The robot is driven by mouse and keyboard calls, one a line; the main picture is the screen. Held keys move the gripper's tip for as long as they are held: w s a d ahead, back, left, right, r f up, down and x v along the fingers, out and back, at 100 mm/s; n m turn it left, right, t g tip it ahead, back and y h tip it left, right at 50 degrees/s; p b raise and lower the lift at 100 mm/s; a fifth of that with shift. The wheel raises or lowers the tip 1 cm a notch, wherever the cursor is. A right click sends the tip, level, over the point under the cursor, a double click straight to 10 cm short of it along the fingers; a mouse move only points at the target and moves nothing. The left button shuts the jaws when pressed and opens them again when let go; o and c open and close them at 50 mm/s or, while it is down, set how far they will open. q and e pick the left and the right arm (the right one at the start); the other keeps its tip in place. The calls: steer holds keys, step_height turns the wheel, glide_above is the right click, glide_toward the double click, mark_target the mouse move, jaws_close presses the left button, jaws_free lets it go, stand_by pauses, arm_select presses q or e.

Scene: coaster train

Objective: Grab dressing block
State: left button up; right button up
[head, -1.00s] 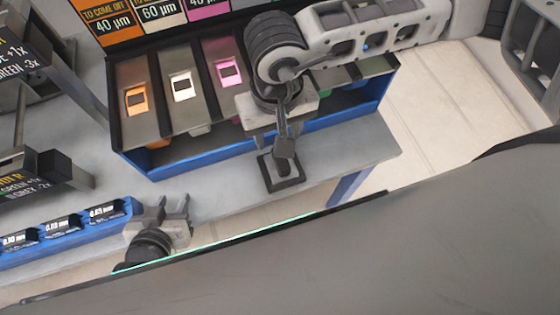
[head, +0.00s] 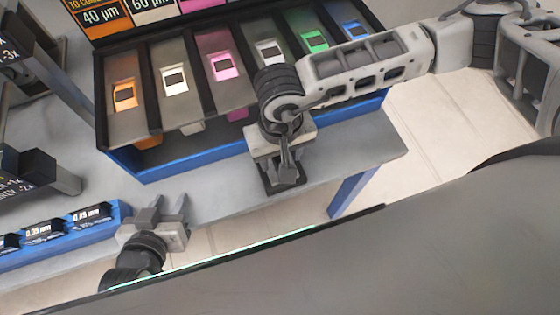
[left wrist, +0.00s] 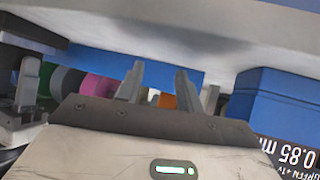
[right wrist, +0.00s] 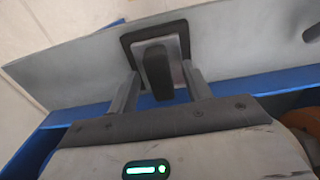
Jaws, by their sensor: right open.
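The dressing block is probably the flat dark-rimmed square with an upright dark handle, on the grey table; no label confirms it. In the right wrist view the block (right wrist: 128,45) lies just past my right gripper (right wrist: 160,75). The gripper is open, with one finger on each side of the dark handle; I cannot tell whether they touch it. In the head view, my right gripper (head: 284,158) covers most of the block (head: 270,188). My left gripper (head: 163,212) is open and empty at the table's front edge; its spread fingers show in the left wrist view (left wrist: 160,75).
A blue box with sloping metal lids and coloured tags (head: 223,67) stands behind the block. A blue rack (head: 62,236) with labelled slots is left of my left gripper. Black label stands (head: 40,172) are at the left. Bare table (head: 355,150) lies right of the block.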

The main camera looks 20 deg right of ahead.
arm_select(q)
steer(key=shift+d+r, duration=0.1)
steer(key=shift+r, duration=0.05)
arm_select(e)
jaws_close()
steer(key=shift+r, duration=0.1)
steer(key=shift+r, duration=0.1)
